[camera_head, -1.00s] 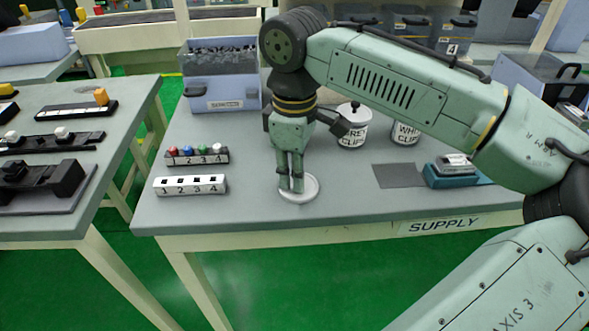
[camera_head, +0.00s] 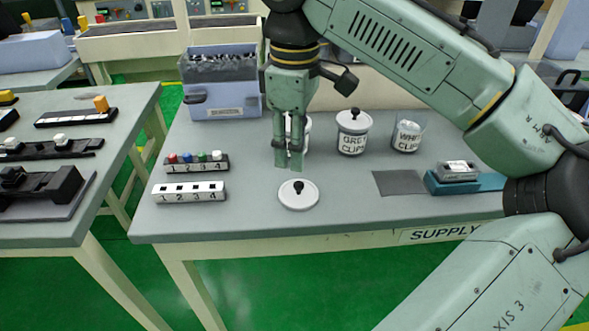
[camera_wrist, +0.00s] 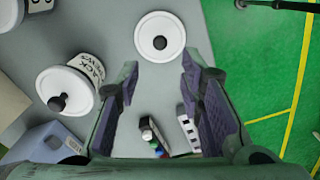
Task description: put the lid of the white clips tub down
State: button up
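The white lid with a black knob (camera_head: 299,194) lies flat on the grey table near its front edge. It also shows in the wrist view (camera_wrist: 160,36), beyond my fingertips. The white clips tub (camera_head: 407,137) stands towards the back right without a lid, with whitish contents showing at its top. My gripper (camera_head: 289,167) is above the table, above and slightly behind the lid, and apart from it. In the wrist view my gripper (camera_wrist: 160,75) has its fingers spread with nothing between them.
The grey clips tub (camera_head: 354,138) stands lidded left of the white one. Two numbered blocks (camera_head: 189,192) (camera_head: 197,164) lie to the left. A grey mat (camera_head: 399,183) lies right.

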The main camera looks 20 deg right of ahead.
notch_tip(320, 180, up, 5)
jog(key=shift+f, duration=0.2)
dwell(0.5)
